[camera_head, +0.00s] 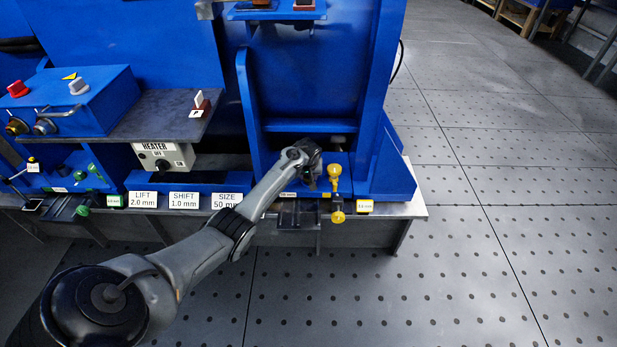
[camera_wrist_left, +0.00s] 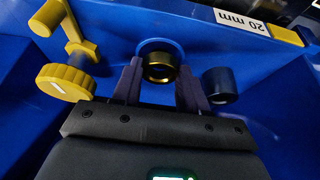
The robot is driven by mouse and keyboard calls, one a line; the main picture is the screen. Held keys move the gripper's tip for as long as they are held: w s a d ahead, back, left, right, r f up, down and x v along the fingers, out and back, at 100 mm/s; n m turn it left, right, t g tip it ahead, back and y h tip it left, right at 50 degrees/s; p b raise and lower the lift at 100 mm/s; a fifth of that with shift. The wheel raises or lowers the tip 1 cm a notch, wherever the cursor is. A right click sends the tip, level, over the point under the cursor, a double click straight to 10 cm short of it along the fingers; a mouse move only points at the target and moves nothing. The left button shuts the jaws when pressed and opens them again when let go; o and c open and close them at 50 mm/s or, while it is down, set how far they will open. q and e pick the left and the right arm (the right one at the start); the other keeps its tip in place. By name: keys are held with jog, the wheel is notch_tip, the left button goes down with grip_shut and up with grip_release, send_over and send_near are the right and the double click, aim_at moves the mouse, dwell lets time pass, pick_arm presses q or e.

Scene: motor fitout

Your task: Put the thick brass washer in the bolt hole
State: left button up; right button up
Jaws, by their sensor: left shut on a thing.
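My left gripper (camera_wrist_left: 160,72) is shut on a thick brass ring, the brass washer (camera_wrist_left: 160,72), with one dark finger on each side of it. A round blue ring-shaped part (camera_wrist_left: 160,44) shows just behind the washer, against a blue panel. I cannot tell whether the washer touches it, and no bolt hole is clearly visible. In the head view my left gripper (camera_head: 312,165) is low at the front of the blue machine, and the washer cannot be made out there. My right gripper is not in view.
A yellow knob (camera_wrist_left: 66,82) and yellow crank (camera_wrist_left: 68,32) are left of the fingers in the wrist view. A dark cylinder (camera_wrist_left: 220,85) stands close to the right finger. A "20 mm" label (camera_wrist_left: 241,21) is at the upper right. The heater box (camera_head: 165,158) stands farther left.

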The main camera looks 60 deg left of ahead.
pick_arm(q)
jog(key=shift+w, duration=0.1)
jog(key=shift+f, duration=0.55)
jog(key=o, duration=1)
jog(key=shift+c, duration=0.2)
jog(key=shift+o, duration=1.2)
jog(key=shift+w, duration=0.1)
jog(key=shift+s, duration=0.25)
